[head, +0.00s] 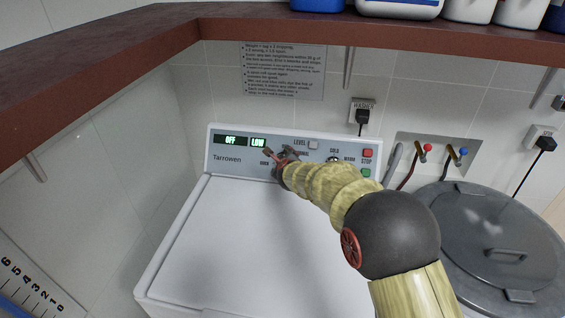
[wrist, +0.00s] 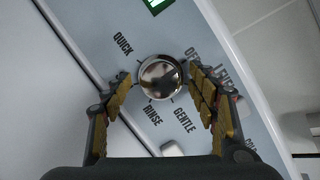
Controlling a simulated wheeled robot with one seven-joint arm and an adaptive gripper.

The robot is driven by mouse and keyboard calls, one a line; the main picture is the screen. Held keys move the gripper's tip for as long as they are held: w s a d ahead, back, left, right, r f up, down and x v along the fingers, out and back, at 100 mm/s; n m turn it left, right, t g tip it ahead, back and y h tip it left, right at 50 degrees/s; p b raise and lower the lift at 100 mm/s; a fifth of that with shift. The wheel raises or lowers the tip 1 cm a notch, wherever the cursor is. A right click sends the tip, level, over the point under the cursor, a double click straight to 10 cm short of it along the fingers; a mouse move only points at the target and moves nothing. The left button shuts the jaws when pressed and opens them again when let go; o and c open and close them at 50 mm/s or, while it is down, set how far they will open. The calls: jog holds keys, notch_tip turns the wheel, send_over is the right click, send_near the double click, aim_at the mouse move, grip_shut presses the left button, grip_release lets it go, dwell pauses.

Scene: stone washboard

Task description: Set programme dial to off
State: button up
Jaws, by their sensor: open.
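The programme dial (wrist: 162,77) is a round, shiny metal knob on the washer's pale blue panel (wrist: 205,135). In the wrist view, QUICK, OFF, RINSE and GENTLE are printed around it. I cannot make out a pointer on the dial. My gripper (wrist: 159,73) is open, with one finger on each side of the dial and a visible gap at the left. I cannot tell whether the right finger touches it. In the head view my gripper (head: 279,160) is at the panel and hides the dial. The display (head: 230,140) reads OFF, beside one reading LOW.
The washer's white lid (head: 240,240) is clear. Red and green buttons (head: 367,163) sit at the panel's right end. A brown shelf (head: 330,30) with bottles overhangs the panel. Taps (head: 428,150) and a grey lidded bin (head: 490,235) stand at the right.

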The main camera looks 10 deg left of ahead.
jog(key=v, duration=1.2)
dwell(0.5)
